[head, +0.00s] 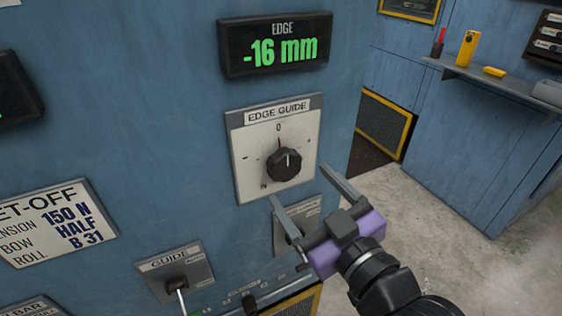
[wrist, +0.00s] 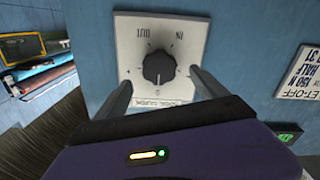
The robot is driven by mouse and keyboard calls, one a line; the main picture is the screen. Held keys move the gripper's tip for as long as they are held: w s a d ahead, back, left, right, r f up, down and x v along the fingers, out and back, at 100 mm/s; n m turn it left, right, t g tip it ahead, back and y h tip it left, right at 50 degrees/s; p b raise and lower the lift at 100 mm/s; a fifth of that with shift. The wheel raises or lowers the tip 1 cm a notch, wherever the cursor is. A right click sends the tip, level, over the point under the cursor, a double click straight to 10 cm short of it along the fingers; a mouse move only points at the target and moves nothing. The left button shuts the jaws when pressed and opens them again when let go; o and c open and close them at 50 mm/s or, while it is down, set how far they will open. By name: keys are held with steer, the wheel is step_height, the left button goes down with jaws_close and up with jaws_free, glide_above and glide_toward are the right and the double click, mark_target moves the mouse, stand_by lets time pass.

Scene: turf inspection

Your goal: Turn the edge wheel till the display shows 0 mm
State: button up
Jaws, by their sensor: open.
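The edge display (head: 275,45) reads -16 mm in green digits. Below it, the edge wheel (head: 284,164) is a black ribbed knob on a white EDGE GUIDE plate (head: 245,180). A white line on the knob points up, close to a red mark under the 0. My gripper (head: 301,187) is open and empty, in front of the plate and below the knob. In the wrist view the knob (wrist: 158,68) shows upside down between my two fingers (wrist: 158,84), and neither finger appears to touch it.
A GUIDE lever plate (head: 176,268) is at the lower left, and another lever plate is partly hidden behind my gripper. A LET-OFF sign (head: 50,222) is on the left wall. A shelf (head: 500,84) with yellow items stands at the right, above open floor.

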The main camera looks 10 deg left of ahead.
mark_target(288, 168)
steer(key=p+x, duration=0.1)
steer(key=x, duration=0.6)
steer(key=shift+w+a, duration=0.15)
steer(key=shift+w, duration=0.1)
steer(key=c, duration=1.4)
steer(key=shift+o, duration=0.2)
steer(key=shift+m, duration=0.3)
